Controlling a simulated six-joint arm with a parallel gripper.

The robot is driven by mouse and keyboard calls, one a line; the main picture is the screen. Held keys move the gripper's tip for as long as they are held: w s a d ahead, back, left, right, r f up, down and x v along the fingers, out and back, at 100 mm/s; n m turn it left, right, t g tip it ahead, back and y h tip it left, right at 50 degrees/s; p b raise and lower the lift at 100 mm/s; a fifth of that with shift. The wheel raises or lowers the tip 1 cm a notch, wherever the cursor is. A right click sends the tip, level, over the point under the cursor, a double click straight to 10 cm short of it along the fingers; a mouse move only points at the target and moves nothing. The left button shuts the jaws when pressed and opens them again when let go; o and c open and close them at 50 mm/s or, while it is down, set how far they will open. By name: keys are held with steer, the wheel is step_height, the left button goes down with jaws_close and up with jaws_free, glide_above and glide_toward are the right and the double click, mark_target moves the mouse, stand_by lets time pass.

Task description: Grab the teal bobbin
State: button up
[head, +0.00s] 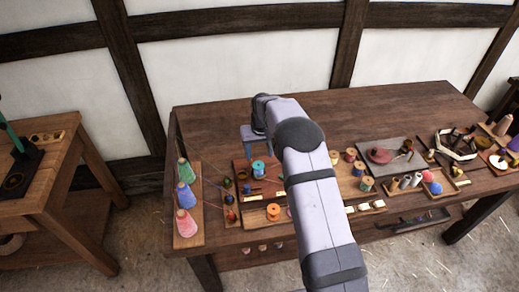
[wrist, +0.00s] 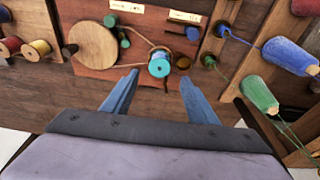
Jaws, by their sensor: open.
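The teal bobbin (wrist: 159,65) stands on a reddish-brown board (wrist: 100,72) in the wrist view, just beyond my fingertips and roughly centred between them. In the head view the teal bobbin (head: 258,168) shows to the left of my arm on the same board. My gripper (wrist: 158,78) is open, with its two blue fingers apart and nothing between them. In the head view my gripper (head: 252,136) is partly hidden by my own arm and sits over the table behind the bobbin.
A round wooden disc (wrist: 93,46) and a dark green spool (wrist: 110,20) stand left of the bobbin. A small brownish piece (wrist: 183,62) stands close at its right. Blue (wrist: 290,56) and green (wrist: 258,94) thread cones stand further right. Strings cross the board.

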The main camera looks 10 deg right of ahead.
mark_target(258, 165)
steer(key=b+x, duration=0.2)
steer(key=x, duration=0.1)
steer(key=b+x, duration=0.2)
steer(key=x, duration=0.1)
steer(key=b+x, duration=0.3)
steer(key=x, duration=0.1)
steer(key=shift+w+r, duration=0.1)
steer(key=shift+w, duration=0.2)
stand_by(0.4)
stand_by(0.3)
steer(key=shift+w+p+v, duration=0.25)
steer(key=shift+p+v, duration=0.4)
steer(key=shift+v, duration=0.5)
steer(key=shift+w+p+v, duration=0.2)
steer(key=shift+p+v, duration=0.4)
steer(key=shift+v, duration=0.55)
steer(key=shift+w+p+v, duration=0.25)
steer(key=shift+p+v, duration=0.4)
steer(key=shift+v, duration=0.45)
steer(key=shift+r, duration=0.2)
